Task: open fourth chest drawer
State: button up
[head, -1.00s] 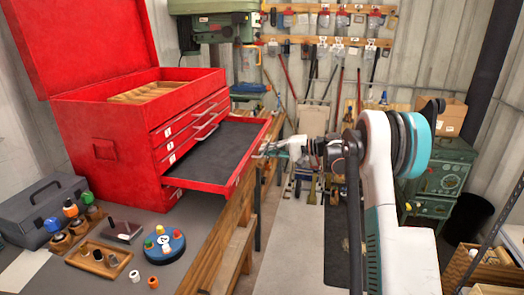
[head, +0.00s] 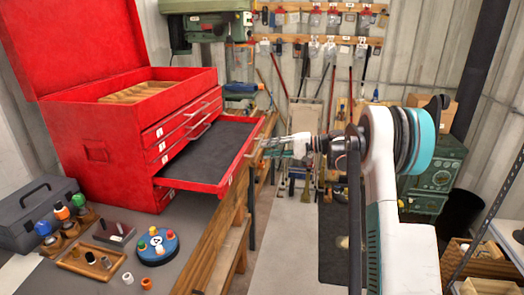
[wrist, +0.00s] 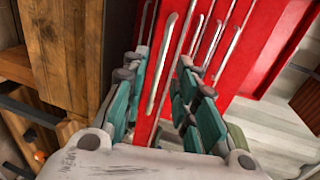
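The red tool chest (head: 95,125) stands on the bench at the left, lid raised. Its fourth drawer (head: 215,155), below several shut drawer fronts, is pulled far out and shows a dark, empty floor. My gripper (head: 272,143) is at the right of this drawer's front, close to its handle. In the wrist view my gripper (wrist: 160,100) has its teal fingers spread apart. A silver handle (wrist: 163,65) on the red front shows in the gap between them. I cannot tell whether the fingers touch it.
Knobs, bottles, a blue round holder (head: 158,247) and a grey toolbox (head: 38,210) sit on the bench in front of the chest. The bench's wooden edge (head: 215,245) runs below the drawer. A shelf rack (head: 490,225) stands at the far right.

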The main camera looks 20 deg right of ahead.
jog(key=v, duration=0.8)
jog(key=shift+a, duration=0.1)
